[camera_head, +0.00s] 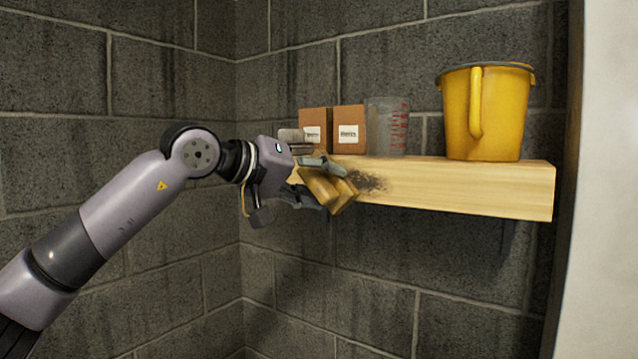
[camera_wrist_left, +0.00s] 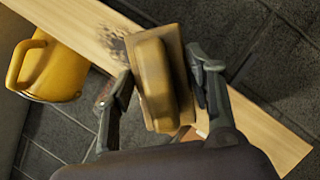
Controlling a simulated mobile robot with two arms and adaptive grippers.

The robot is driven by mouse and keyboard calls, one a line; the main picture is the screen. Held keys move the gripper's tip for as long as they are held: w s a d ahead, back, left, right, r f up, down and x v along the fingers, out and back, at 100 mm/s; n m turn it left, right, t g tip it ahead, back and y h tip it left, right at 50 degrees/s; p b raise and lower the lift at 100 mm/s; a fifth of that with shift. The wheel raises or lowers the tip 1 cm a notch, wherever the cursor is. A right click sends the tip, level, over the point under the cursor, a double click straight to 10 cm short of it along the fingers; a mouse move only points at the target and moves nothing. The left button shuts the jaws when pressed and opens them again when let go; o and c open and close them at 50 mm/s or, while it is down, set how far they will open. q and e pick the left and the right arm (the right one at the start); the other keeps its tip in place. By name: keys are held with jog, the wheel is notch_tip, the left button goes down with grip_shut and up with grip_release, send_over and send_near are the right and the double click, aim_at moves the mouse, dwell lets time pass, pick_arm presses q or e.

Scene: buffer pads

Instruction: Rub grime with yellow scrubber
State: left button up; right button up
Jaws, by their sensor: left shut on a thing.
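My left gripper (camera_head: 322,181) is shut on the yellow scrubber (camera_head: 327,188), a block with a handle on a flat pad. The scrubber is at the front face of the wooden shelf, near its left end. In the left wrist view the scrubber (camera_wrist_left: 158,80) sits between the two fingers of my left gripper (camera_wrist_left: 158,88). The grime (camera_head: 368,181) is a dark speckled patch on the shelf's front face, just right of the scrubber. It also shows in the left wrist view (camera_wrist_left: 116,46), partly hidden by the scrubber. I cannot tell whether the pad touches the wood. My right gripper is not in view.
On the wooden shelf (camera_head: 480,184) stand a yellow bucket (camera_head: 502,115) at the right, a clear measuring cup (camera_head: 386,128), and two small brown boxes (camera_head: 349,118) behind my gripper. Grey block walls close the corner. A pale wall edge (camera_head: 605,180) stands at the right.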

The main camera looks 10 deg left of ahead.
pick_arm(q)
jog(key=shift+w+r, duration=0.1)
jog(key=shift+w+d+p, duration=0.35)
jog(key=shift+w+p, duration=0.4)
dwell(0.3)
